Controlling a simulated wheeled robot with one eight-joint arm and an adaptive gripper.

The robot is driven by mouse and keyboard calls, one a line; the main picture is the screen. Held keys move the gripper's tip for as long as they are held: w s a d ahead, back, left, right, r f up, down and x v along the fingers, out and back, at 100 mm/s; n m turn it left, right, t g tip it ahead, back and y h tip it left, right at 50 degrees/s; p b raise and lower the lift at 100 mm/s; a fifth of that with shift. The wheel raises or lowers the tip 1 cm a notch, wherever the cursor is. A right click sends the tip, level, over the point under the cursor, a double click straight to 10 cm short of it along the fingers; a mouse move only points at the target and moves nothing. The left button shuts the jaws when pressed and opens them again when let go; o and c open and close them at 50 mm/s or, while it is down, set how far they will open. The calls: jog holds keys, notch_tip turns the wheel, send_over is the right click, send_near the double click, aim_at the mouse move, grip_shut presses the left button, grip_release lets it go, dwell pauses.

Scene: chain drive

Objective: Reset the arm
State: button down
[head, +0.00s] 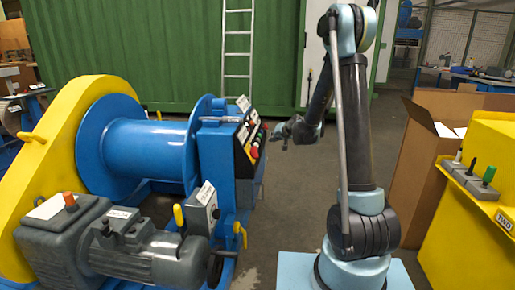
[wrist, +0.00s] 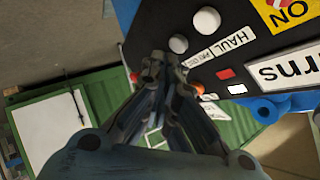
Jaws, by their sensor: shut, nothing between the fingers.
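My gripper (head: 281,132) is at the end of my arm, which reaches left toward the blue winch's control panel (head: 250,138). In the wrist view my gripper (wrist: 158,62) has its fingertips together, with nothing visible between them. The fingertips appear in front of the dark panel (wrist: 240,52), beside two pale round knobs (wrist: 207,20) and a label reading HAUL (wrist: 229,41). I cannot tell whether the fingertips touch the panel.
The winch has a blue drum (head: 150,150), a yellow guard (head: 62,130) and a grey motor (head: 150,255). A cardboard box (head: 412,165) and a yellow cabinet (head: 480,220) with switches stand right of my arm. A ladder (head: 237,60) leans by the green container (head: 130,50).

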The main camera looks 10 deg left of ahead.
jog(key=s+d+r+g+h, duration=0.1)
jog(key=s+d+r, duration=0.1)
jog(key=s+d, duration=0.45)
jog(key=s+d+r+g+h, duration=0.1)
jog(key=s+d+r, duration=0.2)
jog(key=s, duration=0.6)
jog(key=s+d+r+g+h, duration=0.15)
jog(key=s+d, duration=0.25)
jog(key=s, duration=0.4)
jog(key=s+d+f+g+h, duration=0.1)
jog(key=s+d, duration=0.3)
jog(key=s, duration=0.5)
jog(key=s+d+f+g+h, duration=0.1)
jog(key=s+d+f, duration=0.2)
jog(key=s, duration=0.7)
jog(key=s+d+f+g+h, duration=0.1)
jog(key=s+d, duration=0.4)
jog(key=s, duration=0.5)
notch_tip(320, 180, down, 2)
jog(key=shift+s+d+f+g, duration=0.1)
jog(key=shift+s+d+g, duration=0.1)
jog(key=shift+g, duration=0.25)
jog(key=shift+w+h, duration=0.1)
jog(key=shift+h, duration=0.15)
